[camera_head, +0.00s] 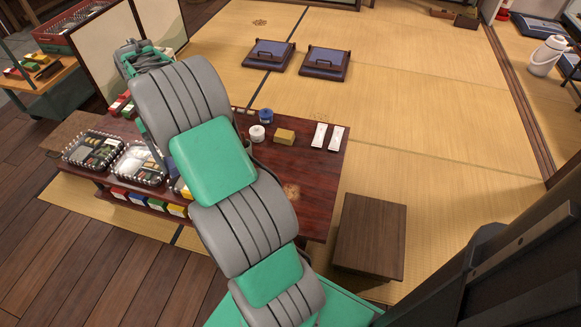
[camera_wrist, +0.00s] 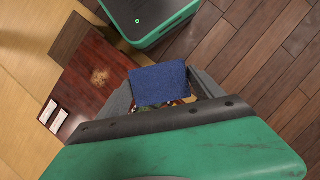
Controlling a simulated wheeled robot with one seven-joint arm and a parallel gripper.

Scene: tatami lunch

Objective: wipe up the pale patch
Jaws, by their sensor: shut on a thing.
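The pale patch (camera_head: 291,190) is a tan, blotchy mark on the dark red table (camera_head: 318,175), near its front right end and just right of my arm in the head view. It shows whole in the wrist view (camera_wrist: 100,77), to the left of my gripper. My gripper (camera_wrist: 160,88) is shut on a blue pad (camera_wrist: 158,84) with a flat, cloth-like face. The pad is apart from the patch in the wrist view. In the head view the pad is not visible, and my arm covers part of the table.
On the table are a blue jar (camera_head: 266,116), a white jar (camera_head: 257,133), a yellow block (camera_head: 284,136), two white packets (camera_head: 327,136) and food trays (camera_head: 92,150). A wooden stool (camera_head: 370,235) stands to the right. Two floor seats (camera_head: 325,62) are behind; the tatami (camera_head: 430,115) between is clear.

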